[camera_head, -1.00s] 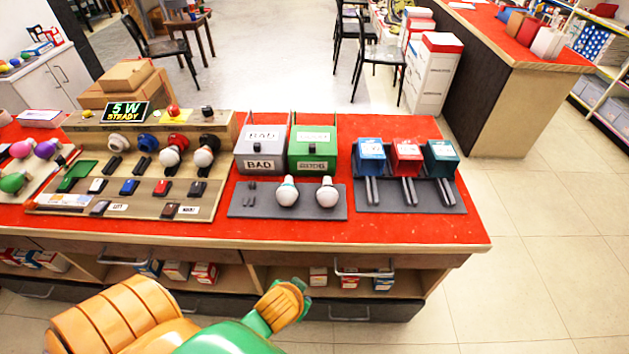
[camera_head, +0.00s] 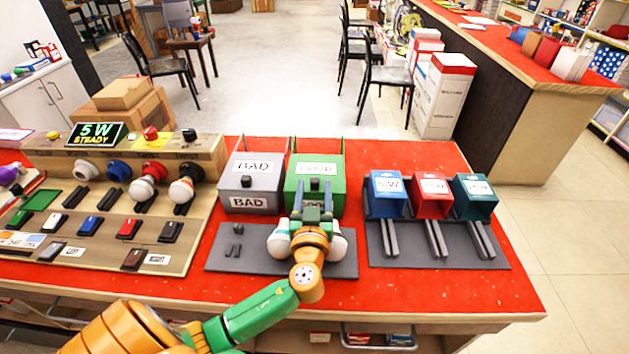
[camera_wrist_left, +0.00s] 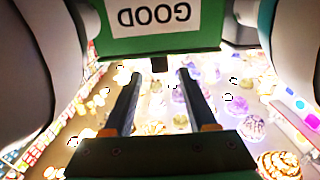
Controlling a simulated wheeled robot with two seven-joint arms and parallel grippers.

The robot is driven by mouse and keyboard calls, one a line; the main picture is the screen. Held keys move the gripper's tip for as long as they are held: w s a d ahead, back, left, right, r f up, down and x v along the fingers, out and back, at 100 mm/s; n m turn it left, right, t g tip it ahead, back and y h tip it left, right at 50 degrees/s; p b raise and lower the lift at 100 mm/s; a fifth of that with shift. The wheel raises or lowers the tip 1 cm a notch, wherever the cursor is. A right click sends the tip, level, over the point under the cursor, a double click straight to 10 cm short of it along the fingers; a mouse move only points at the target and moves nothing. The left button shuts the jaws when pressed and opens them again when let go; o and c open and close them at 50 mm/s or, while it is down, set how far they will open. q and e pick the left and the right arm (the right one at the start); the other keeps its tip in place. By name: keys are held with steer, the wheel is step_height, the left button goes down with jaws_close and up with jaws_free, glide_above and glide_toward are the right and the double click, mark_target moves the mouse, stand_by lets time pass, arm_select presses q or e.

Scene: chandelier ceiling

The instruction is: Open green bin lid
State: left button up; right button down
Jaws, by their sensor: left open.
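The green bin (camera_head: 336,196) stands on the red table with its sloped lid (camera_head: 298,165) down. The lid has a white label and a dark knob (camera_head: 315,183). My left gripper (camera_head: 313,194) is at the front of the bin, with its two fingers apart and pointing at it. In the left wrist view the green front with its GOOD label (camera_wrist_left: 154,14) shows upside down. A small dark knob (camera_wrist_left: 160,64) sits just beyond and between the open fingers (camera_wrist_left: 159,90); no contact shows. My right gripper is out of view.
White bulbs (camera_head: 278,244) and (camera_head: 338,246) flank my left wrist on the grey mat (camera_head: 218,262). The grey BAD bin (camera_head: 236,186) stands close on the left. Blue, red and teal boxes (camera_head: 432,196) stand on the right. A switch panel (camera_head: 100,235) fills the left.

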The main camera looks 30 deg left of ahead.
arm_select(q)
steer(key=shift+w+a+f, duration=0.15)
steer(key=shift+w+a, duration=0.2)
steer(key=shift+w, duration=0.15)
steer(key=shift+w+a+f, duration=0.15)
steer(key=shift+w+a, duration=0.15)
steer(key=shift+w, duration=0.15)
steer(key=shift+s+d, duration=0.1)
steer(key=shift+s+r, duration=0.1)
steer(key=c, duration=0.3)
jaws_close()
